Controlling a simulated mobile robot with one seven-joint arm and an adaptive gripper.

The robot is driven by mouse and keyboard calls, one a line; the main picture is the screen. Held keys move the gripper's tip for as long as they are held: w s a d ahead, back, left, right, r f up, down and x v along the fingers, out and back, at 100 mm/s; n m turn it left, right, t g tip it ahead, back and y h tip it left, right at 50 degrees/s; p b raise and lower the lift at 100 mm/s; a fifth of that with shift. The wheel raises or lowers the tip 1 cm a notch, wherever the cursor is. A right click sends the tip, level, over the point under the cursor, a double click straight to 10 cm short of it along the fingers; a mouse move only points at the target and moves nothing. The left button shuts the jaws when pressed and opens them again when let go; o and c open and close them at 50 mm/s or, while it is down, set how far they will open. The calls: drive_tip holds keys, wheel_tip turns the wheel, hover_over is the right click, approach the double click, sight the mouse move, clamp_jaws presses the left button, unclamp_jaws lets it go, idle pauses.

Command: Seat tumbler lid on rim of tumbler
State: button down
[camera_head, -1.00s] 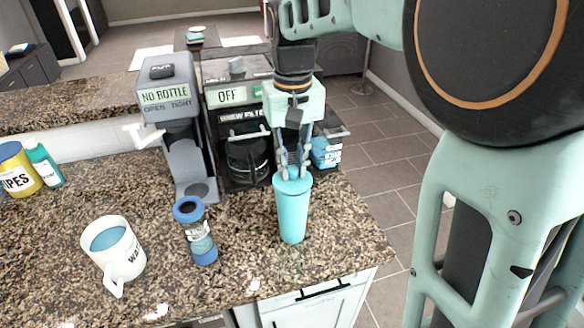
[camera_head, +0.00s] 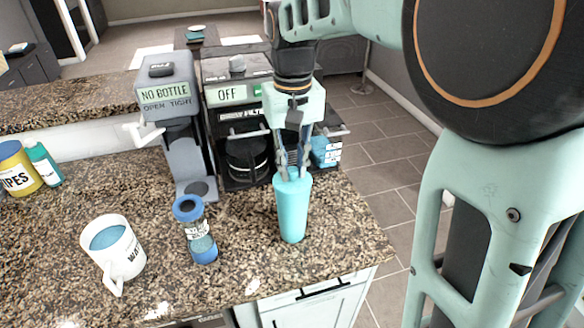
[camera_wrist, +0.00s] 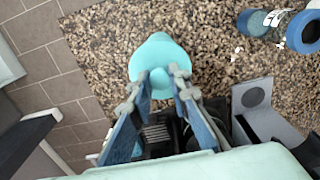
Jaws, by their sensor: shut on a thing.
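The teal tumbler (camera_head: 291,215) stands upright on the granite counter near its right edge. The teal tumbler lid (camera_head: 304,180) is at the tumbler's top, and I cannot make out a gap between them. My gripper (camera_head: 293,174) points down from above with its fingertips shut on the top of the lid. In the wrist view, the fingertips of my gripper (camera_wrist: 160,82) meet the teal lid (camera_wrist: 161,90). The tumbler's rim is hidden under the lid.
A blue-capped bottle (camera_head: 197,230) and a white mug (camera_head: 113,250) stand to the left. Behind are a grey bottle machine (camera_head: 172,110) and a coffee maker (camera_head: 235,100). The counter (camera_head: 345,235) is clear right of the tumbler, up to its edge.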

sight(293, 171)
drive_tip(key=shift+f, duration=0.15)
drive_tip(key=c, duration=1.7)
unclamp_jaws()
drive_tip(key=shift+c, duration=0.2)
drive_tip(key=shift+o, duration=0.3)
drive_tip(key=o, duration=0.5)
drive_tip(key=shift+r+p, duration=3)
drive_tip(key=shift+r, duration=0.6)
drive_tip(key=shift+s, duration=0.1)
